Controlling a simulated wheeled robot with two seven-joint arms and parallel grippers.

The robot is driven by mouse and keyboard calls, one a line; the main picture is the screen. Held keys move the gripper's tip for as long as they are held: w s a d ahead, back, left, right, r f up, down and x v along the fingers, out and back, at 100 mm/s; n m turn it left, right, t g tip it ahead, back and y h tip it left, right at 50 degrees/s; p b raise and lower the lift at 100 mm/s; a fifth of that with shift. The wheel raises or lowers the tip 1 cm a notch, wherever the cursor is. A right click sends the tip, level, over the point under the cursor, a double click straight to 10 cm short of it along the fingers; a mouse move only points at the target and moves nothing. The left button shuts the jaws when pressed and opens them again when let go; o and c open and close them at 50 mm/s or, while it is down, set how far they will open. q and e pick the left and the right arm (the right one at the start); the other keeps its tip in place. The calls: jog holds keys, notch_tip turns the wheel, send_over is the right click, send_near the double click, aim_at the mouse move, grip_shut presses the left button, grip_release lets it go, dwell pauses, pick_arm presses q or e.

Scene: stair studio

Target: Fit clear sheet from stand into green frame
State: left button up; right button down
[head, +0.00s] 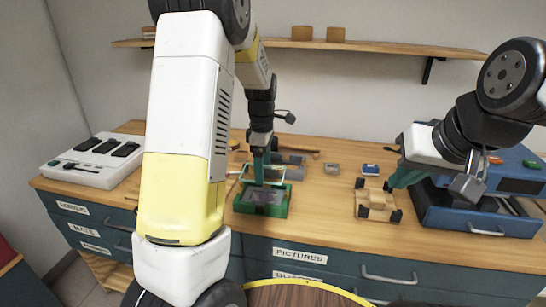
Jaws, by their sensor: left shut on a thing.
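A green frame (283,209) lies on the wooden bench near the middle, with a dark picture or panel inside it. My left gripper (261,180) points down over the frame's back part. It is shut on what looks like the clear sheet (275,174), a pale, see-through piece with a faint light outline. I cannot tell whether the sheet touches the frame. My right gripper (389,187) hangs at the back right edge of a small wooden holder with dark corners (377,203); its jaw gap is too small to judge. I cannot tell which object is the sheet's stand.
A white box with black pads (94,160) stands at the left, and a blue machine (480,205) at the right. A shelf (300,45) runs along the wall. Bench between frame and wooden holder is clear.

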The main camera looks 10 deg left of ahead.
aim_at(263, 197)
pick_arm(q)
jog(key=shift+f, duration=4.05)
jog(key=shift+f, duration=0.15)
jog(key=o, duration=1.4)
jog(key=shift+r, duration=3.95)
jog(key=shift+r, duration=0.1)
